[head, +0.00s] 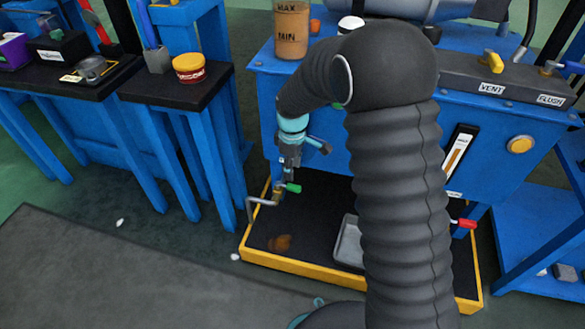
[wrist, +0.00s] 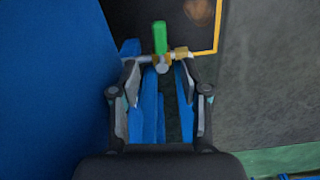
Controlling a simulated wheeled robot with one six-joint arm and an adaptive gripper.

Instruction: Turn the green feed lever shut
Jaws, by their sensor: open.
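The green feed lever (head: 293,188) sits on a small brass valve (head: 278,192) low at the left front of the blue stand. In the wrist view the green lever (wrist: 159,38) points up the picture, just beyond my fingertips, with the brass valve (wrist: 181,54) beside its base. My gripper (head: 290,168) is just above the lever in the head view. In the wrist view my gripper (wrist: 157,76) is open, one finger to each side, with nothing held. Whether a fingertip touches the valve I cannot tell.
A bent grey spout (head: 254,204) runs left from the valve. Below is a black drip tray (head: 310,212) with a yellow rim, a brown stain (head: 280,243) and a grey pan (head: 348,243). A red lever (head: 467,224) is at right. My arm hides the stand's middle.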

